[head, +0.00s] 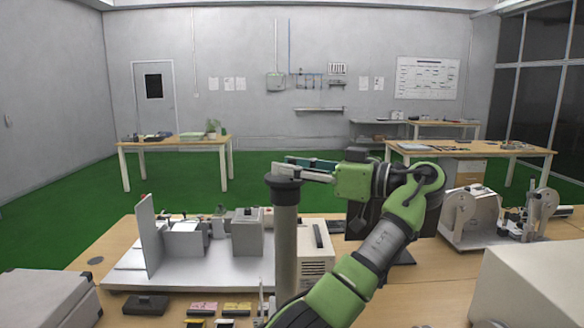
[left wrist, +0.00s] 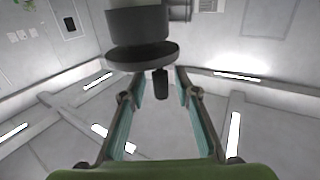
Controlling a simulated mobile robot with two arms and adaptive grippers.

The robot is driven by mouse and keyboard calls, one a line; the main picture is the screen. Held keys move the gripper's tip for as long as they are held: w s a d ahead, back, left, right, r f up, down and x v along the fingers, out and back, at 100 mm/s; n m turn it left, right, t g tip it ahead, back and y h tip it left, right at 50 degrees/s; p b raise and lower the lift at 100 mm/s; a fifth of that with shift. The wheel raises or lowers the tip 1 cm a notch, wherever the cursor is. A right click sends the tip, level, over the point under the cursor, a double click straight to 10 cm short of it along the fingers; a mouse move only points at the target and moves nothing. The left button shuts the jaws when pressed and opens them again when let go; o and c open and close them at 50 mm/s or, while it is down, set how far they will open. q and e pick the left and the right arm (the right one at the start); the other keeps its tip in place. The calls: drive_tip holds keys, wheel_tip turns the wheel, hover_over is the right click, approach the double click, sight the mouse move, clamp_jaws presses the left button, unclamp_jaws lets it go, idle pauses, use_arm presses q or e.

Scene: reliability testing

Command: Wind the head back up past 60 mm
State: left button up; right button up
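A grey column (head: 287,240) stands at the bench's front middle, with a dark round wheel (head: 284,182) on top. The left wrist view shows the wheel (left wrist: 140,53) close up, with a short dark handle (left wrist: 160,84) standing out from it. My left gripper (head: 280,165) lies level over the wheel and points left. In the left wrist view, its two teal-padded fingers (left wrist: 160,90) stand apart on either side of the handle. A gap shows on both sides. The handle is hidden in the head view. No height reading is legible. My right gripper is out of view.
A white base plate (head: 200,285) with grey fixtures stands left of the column. A vented box (head: 316,262) is just behind it on the right. A reel machine (head: 470,215) and a pale box (head: 540,285) fill the right side. Small black-based parts (head: 147,304) lie at front left.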

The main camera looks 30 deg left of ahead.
use_arm(q)
drive_tip(key=d, duration=0.7)
drive_tip(key=shift+d, duration=0.25)
drive_tip(key=shift+w, duration=0.15)
